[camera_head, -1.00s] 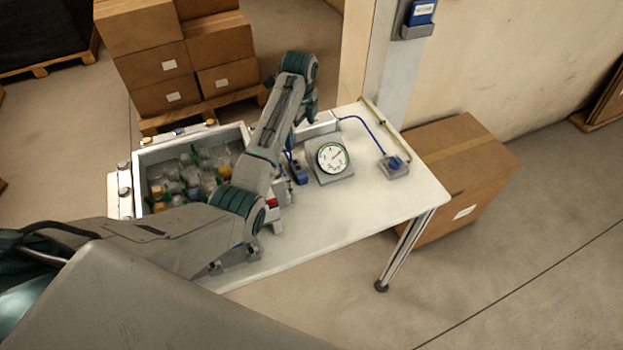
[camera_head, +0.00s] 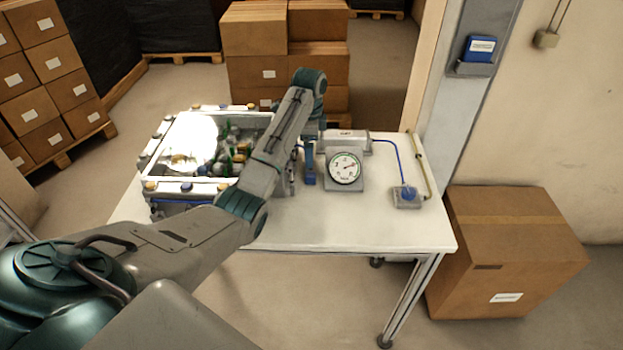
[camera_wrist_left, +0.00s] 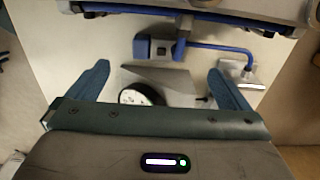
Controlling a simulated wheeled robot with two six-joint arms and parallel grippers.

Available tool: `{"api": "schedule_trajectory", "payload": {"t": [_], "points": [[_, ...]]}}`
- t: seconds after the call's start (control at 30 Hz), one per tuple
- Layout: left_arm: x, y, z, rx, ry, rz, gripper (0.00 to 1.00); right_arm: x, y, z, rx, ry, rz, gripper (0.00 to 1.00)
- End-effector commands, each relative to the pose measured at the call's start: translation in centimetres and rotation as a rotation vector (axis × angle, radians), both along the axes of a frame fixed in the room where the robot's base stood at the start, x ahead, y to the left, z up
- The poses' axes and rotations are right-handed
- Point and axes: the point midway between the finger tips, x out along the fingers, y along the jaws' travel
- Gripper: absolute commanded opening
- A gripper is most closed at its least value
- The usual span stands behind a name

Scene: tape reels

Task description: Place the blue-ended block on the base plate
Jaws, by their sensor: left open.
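In the wrist view a small block with dark blue ends and a grey middle (camera_wrist_left: 155,47) lies on the white table, ahead of the fingers. A blue piece (camera_head: 310,165) beside the gauge in the head view may be it or a finger of mine; I cannot tell. A small grey plate (camera_wrist_left: 238,75) at the right carries a blue fitting and hose end; it also shows in the head view (camera_head: 407,203). I cannot tell whether it is the base plate. My left gripper (camera_wrist_left: 158,67) is open and empty, its blue fingers spread. My right gripper is out of view.
A round gauge (camera_head: 345,168) stands on the white table (camera_head: 350,222), with a grey box (camera_head: 345,142) behind it. A blue hose (camera_head: 390,148) runs right. A bin (camera_head: 152,188) with bottles stands left. The table's front right is clear. A carton (camera_head: 505,245) stands right.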

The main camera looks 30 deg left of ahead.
Motion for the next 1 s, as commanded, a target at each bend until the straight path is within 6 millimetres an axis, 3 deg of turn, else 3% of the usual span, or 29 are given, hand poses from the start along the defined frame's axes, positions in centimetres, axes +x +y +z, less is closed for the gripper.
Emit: {"api": "schedule_trajectory", "payload": {"t": [0.53, 0.83, 1.0], "points": [[0.0, -0.1, -7.1, -0.001, 0.003, -0.002, 1.00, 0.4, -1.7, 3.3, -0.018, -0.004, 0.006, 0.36], [0.1, -0.1, -7.8, 0.000, 0.000, -0.002, 1.00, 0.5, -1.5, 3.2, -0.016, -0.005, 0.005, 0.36], [0.1, -0.1, -7.7, 0.000, 0.000, -0.002, 0.67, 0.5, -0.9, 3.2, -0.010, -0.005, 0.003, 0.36]]}}
